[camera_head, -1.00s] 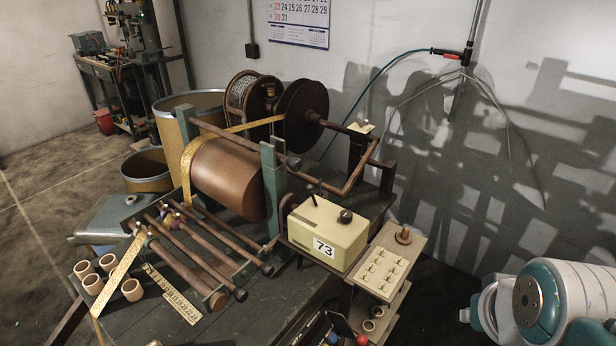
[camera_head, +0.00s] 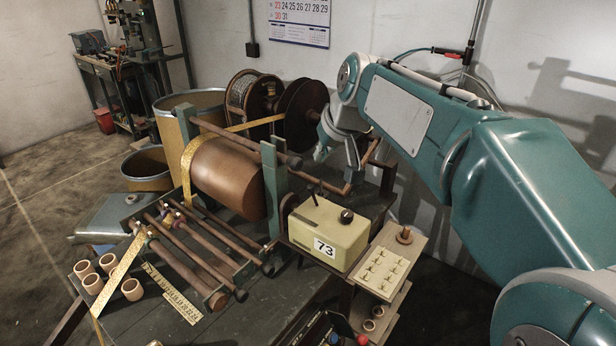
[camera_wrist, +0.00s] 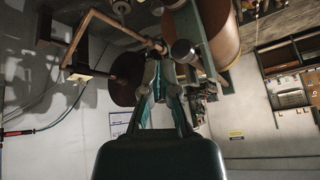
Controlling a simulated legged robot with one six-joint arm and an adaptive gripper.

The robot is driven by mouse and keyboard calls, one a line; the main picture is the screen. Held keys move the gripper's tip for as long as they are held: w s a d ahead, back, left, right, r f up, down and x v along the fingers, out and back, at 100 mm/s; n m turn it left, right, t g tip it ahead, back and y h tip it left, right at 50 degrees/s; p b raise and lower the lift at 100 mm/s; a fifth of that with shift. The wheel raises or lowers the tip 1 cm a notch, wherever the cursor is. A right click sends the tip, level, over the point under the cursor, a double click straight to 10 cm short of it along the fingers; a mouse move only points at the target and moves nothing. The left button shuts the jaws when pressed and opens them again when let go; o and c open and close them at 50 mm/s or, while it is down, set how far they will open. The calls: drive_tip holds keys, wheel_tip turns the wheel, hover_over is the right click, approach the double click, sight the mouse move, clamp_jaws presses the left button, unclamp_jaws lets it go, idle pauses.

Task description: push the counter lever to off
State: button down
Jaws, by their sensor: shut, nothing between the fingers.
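The counter (camera_head: 328,232) is a cream box marked 73 on the machine bench. Its thin dark lever (camera_head: 313,194) sticks up from the top, tilted slightly, and a dark round knob (camera_head: 346,216) sits to its right. My gripper (camera_head: 320,155) hangs above and behind the counter, near the dark reel, apart from the lever. Its fingers are shut and empty. In the wrist view my gripper (camera_wrist: 160,68) points toward the machine's rollers; I cannot make out the counter or lever there.
A copper-coloured drum (camera_head: 230,178) and a green upright (camera_head: 273,190) stand left of the counter. A dark reel (camera_head: 300,112) and bent brown rod (camera_head: 362,165) are behind it. A switch panel (camera_head: 383,270) is at its front right. Open air lies above the counter.

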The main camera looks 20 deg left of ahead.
sight(313, 196)
drive_tip(key=shift+d+f, duration=0.1)
drive_tip(key=x, duration=1)
drive_tip(key=shift+s+d+r, duration=0.15)
drive_tip(key=shift+d+r, duration=0.05)
drive_tip(key=shift+d, duration=0.2)
drive_tip(key=shift+s+d+r, duration=0.15)
drive_tip(key=shift+d+r, duration=0.05)
drive_tip(key=shift+d, duration=0.15)
idle(0.9)
drive_tip(key=shift+s+d+t+y, duration=0.3)
drive_tip(key=shift+d+y, duration=0.1)
drive_tip(key=shift+y, duration=0.3)
idle(0.8)
drive_tip(key=shift+s+d+f, duration=0.1)
drive_tip(key=shift+d, duration=0.35)
idle(0.3)
drive_tip(key=shift+d, duration=0.1)
idle(0.3)
